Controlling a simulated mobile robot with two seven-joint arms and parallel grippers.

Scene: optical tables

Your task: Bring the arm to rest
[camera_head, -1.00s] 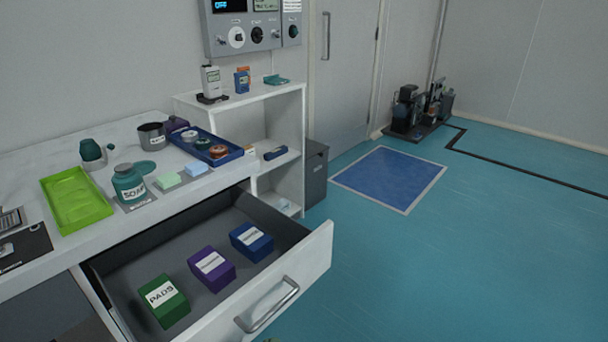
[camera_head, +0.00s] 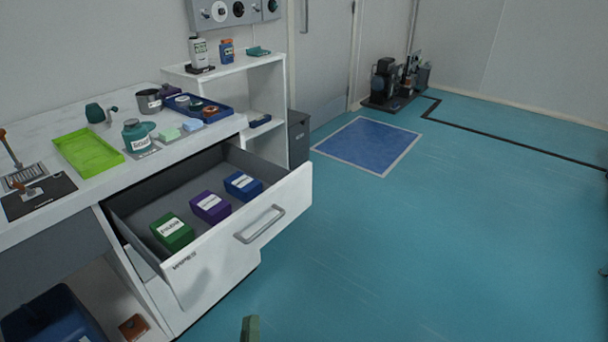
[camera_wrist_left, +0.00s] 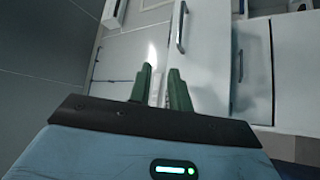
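My left gripper (camera_head: 250,328) shows as a green fingertip at the bottom edge of the head view, in front of the open drawer (camera_head: 208,262) and apart from it. In the left wrist view, its two green fingers (camera_wrist_left: 161,88) stand apart with a narrow gap and no clear object between them. Cabinet fronts and a handle (camera_wrist_left: 181,28) lie beyond the fingers. Most of the left arm is hidden in the head view. My right gripper is not in view.
The drawer juts out, holding green (camera_head: 171,232), purple (camera_head: 210,206) and blue (camera_head: 243,185) boxes. The counter bears a lime tray (camera_head: 88,153) and a teal soap bottle (camera_head: 137,136). A blue bin (camera_head: 50,318) sits below. The floor at right is clear around a blue mat (camera_head: 367,145).

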